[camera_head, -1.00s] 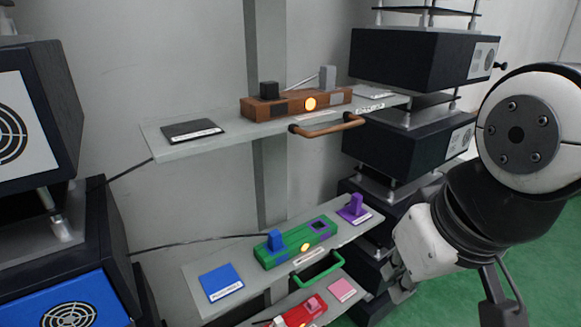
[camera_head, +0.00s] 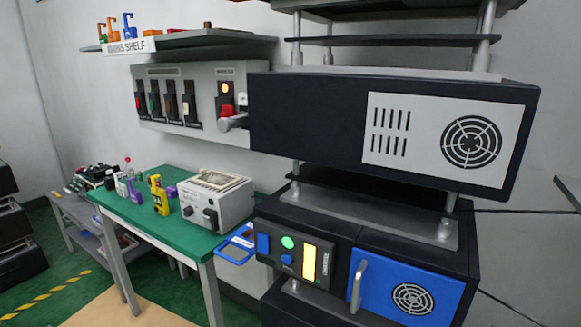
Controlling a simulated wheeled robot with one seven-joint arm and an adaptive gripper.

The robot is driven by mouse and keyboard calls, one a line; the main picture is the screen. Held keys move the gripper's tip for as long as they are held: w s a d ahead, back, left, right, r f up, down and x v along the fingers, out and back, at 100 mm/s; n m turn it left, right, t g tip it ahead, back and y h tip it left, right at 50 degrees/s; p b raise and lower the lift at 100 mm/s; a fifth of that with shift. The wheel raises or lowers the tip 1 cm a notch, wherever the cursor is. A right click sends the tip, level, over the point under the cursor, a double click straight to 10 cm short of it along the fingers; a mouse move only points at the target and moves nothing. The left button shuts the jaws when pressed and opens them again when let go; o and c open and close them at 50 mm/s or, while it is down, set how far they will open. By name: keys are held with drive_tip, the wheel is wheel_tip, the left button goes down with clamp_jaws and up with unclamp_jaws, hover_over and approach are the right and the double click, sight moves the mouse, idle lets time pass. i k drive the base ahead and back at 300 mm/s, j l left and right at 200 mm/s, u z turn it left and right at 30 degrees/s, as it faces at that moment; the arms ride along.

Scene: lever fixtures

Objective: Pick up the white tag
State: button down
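I cannot make out a white tag with certainty. A pale, whitish piece (camera_head: 187,107) shows at one of the switches on the grey wall panel (camera_head: 205,75), but it is too small to identify. Small white items (camera_head: 121,186) stand on the green table (camera_head: 135,205), also too small to tell. Orange and blue hook-shaped pieces (camera_head: 128,26) stand on the wall shelf (camera_head: 215,40) behind a white sign (camera_head: 130,46). My gripper is out of view.
A dark equipment rack (camera_head: 320,130) fills the right and centre, close by. Its lower unit has a blue door (camera_head: 400,300) with a handle. A grey box device (camera_head: 217,198) stands on the table, and a blue-framed piece (camera_head: 238,246) is at its edge. Floor shows at lower left.

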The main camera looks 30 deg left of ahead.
sight(122, 190)
drive_tip(key=u, duration=2.1)
drive_tip(key=z, duration=4)
drive_tip(key=u, duration=4.05)
